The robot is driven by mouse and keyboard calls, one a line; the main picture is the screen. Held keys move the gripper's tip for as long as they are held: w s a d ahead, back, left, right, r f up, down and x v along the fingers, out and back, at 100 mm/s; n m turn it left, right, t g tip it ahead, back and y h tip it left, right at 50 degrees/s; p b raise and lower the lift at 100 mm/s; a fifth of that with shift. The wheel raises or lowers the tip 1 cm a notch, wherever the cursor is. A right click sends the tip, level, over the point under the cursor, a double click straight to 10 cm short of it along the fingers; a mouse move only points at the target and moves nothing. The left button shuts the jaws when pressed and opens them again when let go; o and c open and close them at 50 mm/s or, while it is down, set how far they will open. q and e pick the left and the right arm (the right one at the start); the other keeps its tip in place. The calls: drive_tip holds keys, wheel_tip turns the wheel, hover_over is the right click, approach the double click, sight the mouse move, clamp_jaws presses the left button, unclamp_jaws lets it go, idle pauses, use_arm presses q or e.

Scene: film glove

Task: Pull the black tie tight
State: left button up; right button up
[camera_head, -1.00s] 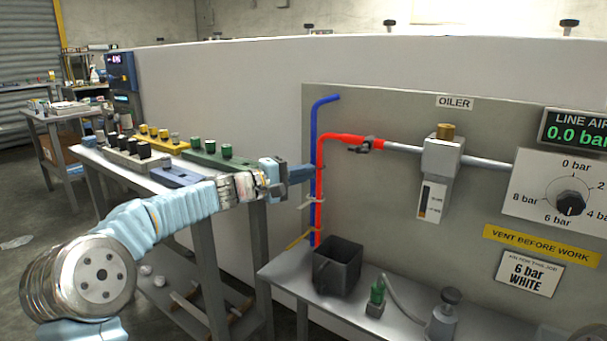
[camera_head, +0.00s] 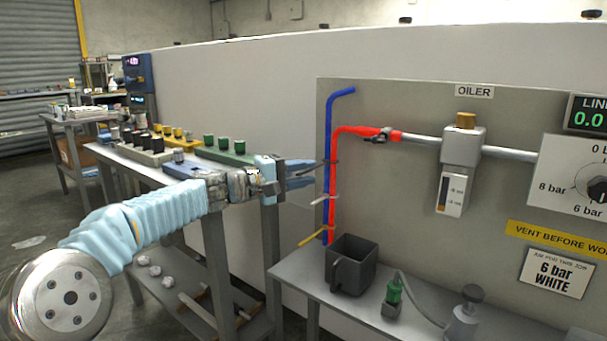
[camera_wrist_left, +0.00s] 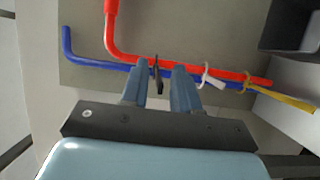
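A red hose (camera_head: 333,172) and a blue hose (camera_head: 327,115) run side by side down the grey panel. The black tie (camera_wrist_left: 158,78) is at the hoses, its tail sticking out toward me. In the head view the black tie (camera_head: 331,161) shows as a thin dark line at the hoses. My left gripper (camera_head: 314,171) is open in front of them. In the wrist view my left gripper (camera_wrist_left: 160,75) has the tie's tail between its spread fingers, with gaps both sides. Whether the tie's loop is snug is too small to tell. My right gripper is out of view.
A white tie (camera_head: 324,199) and a yellow tie (camera_head: 313,239) sit lower on the hoses. A dark bin (camera_head: 352,266) stands below on a grey bench (camera_head: 300,274). A side table with connector blocks (camera_head: 226,152) lies behind my left arm.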

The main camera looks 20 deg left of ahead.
use_arm(q)
drive_tip(key=b+v, duration=0.1)
drive_tip(key=v, duration=1.2)
drive_tip(key=shift+s+a+b, duration=0.25)
drive_tip(key=shift+a+b, duration=0.05)
drive_tip(key=shift+b, duration=0.05)
